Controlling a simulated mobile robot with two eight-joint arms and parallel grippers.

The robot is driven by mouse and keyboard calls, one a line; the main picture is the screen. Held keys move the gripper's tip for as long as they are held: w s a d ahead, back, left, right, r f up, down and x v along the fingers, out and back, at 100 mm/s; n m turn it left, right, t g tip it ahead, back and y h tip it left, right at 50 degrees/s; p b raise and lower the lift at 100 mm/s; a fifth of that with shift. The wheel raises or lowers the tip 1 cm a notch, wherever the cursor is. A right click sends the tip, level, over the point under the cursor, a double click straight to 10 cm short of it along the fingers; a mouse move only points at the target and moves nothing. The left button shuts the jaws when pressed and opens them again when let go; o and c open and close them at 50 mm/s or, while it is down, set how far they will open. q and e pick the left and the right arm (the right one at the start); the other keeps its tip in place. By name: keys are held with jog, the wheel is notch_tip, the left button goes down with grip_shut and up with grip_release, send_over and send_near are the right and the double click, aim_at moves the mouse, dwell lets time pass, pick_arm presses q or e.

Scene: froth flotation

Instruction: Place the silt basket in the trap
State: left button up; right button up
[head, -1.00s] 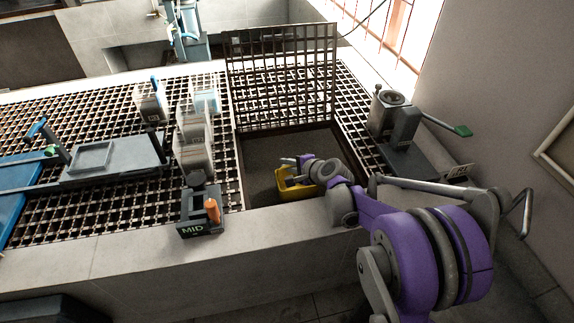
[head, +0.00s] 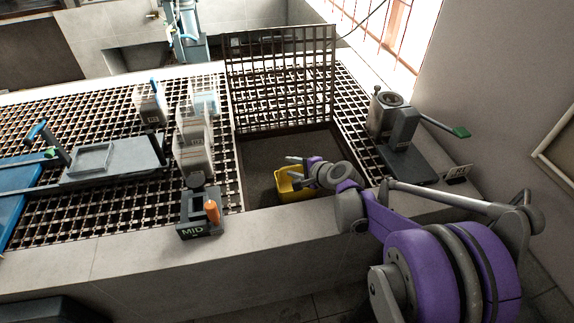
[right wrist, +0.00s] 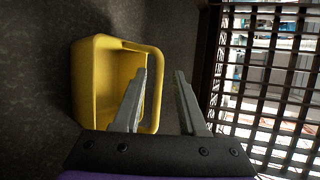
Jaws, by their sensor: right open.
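The yellow silt basket (head: 285,187) sits in the trap, a square opening in the grated bench whose dark floor (head: 262,155) shows around it. In the right wrist view the basket (right wrist: 88,95) is at the left, an open box with its near rim beside my fingers. My right gripper (head: 294,168) is over the basket in the head view. My left gripper is not in view.
The trap's hinged grate (head: 280,78) stands open behind the opening. A grey press with a green-tipped lever (head: 405,130) stands to the right. A block marked MID (head: 200,215) and clear containers (head: 192,130) stand to the left. A grey tray stand (head: 112,158) is farther left.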

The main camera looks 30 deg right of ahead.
jog(key=v, duration=0.8)
jog(key=shift+s+p, duration=0.25)
jog(key=shift+p, duration=0.15)
jog(key=shift+d+r, duration=0.1)
dwell(0.6)
